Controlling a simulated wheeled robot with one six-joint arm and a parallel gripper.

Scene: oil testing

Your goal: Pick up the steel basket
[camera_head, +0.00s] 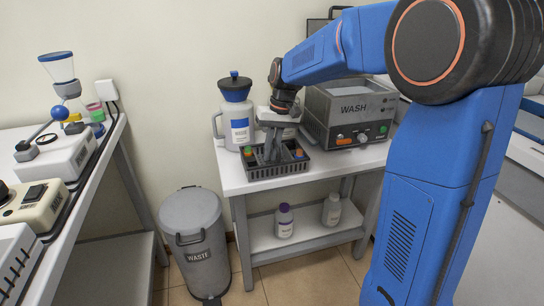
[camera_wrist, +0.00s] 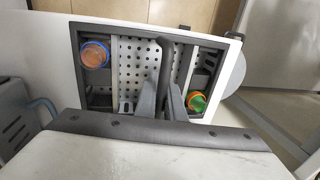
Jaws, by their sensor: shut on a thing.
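The steel basket shows in the wrist view as a pale perforated metal surface (camera_wrist: 136,62) within a dark frame. In the head view it is mostly hidden by my gripper and the frame's walls. My gripper (camera_head: 271,150) points down over the middle of the dark frame. Its dark fingers (camera_wrist: 171,92) also show in the wrist view, reaching down at the basket's middle. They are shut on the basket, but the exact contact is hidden. I cannot tell whether the basket is clear of the surface below.
The dark tray-like frame (camera_head: 275,172) stands on a white table (camera_head: 232,180), with orange-blue (camera_wrist: 95,54) and orange-green (camera_wrist: 196,102) capped items at its sides. A white-blue jug (camera_head: 237,112) stands behind left. The WASH machine (camera_head: 350,112) is close on the right. A WASTE bin (camera_head: 195,235) stands below left.

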